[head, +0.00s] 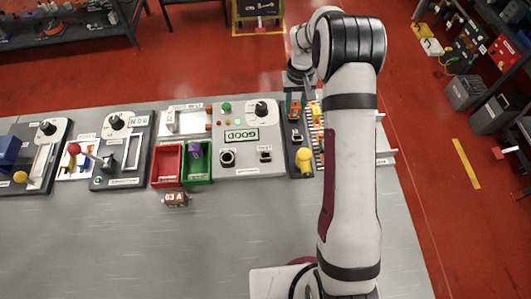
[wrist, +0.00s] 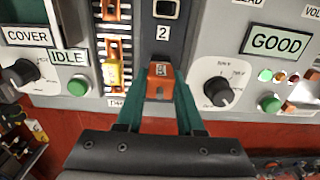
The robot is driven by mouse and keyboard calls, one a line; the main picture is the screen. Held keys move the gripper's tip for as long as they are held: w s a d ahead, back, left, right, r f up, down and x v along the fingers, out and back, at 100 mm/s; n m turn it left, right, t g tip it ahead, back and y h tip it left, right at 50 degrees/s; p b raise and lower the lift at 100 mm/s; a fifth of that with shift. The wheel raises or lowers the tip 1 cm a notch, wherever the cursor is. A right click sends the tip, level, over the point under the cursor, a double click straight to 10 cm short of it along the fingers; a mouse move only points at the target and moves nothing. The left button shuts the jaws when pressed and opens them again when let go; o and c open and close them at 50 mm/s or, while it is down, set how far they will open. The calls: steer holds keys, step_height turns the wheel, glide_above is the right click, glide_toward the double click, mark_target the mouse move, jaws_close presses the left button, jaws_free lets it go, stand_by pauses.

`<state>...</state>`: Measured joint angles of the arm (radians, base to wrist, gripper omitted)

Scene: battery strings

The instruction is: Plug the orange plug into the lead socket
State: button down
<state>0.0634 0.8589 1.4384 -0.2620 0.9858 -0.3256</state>
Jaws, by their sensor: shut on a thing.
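The orange plug (wrist: 160,80) is between the green fingers of my gripper (wrist: 160,118) in the wrist view, and my gripper is shut on it. It is over the near end of a dark strip (wrist: 165,38) with a socket marked 2 (wrist: 166,8). I cannot tell whether the plug is seated in the strip or lifted. In the head view my gripper (head: 293,98) is at the far end of the strip, with the plug (head: 295,111) below it. The likely lead socket (head: 265,156) is on the grey GOOD panel; its LEAD label (wrist: 248,8) is partly cut off in the wrist view.
A yellow plug (head: 303,160) stands at the strip's near end. The grey panel has a knob (wrist: 217,88) and a round socket (head: 227,157). A cell rack (wrist: 114,50) adjoins the strip. Red (head: 166,166) and green bins (head: 197,178) sit left. The front table is mostly clear.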

steer(key=shift+r, duration=0.9)
steer(key=shift+r, duration=2.5)
steer(key=s+a+r, duration=0.2)
steer(key=s+a, duration=0.7)
steer(key=s, duration=0.4)
steer(key=shift+a+r, duration=0.15)
steer(key=shift+a, duration=0.1)
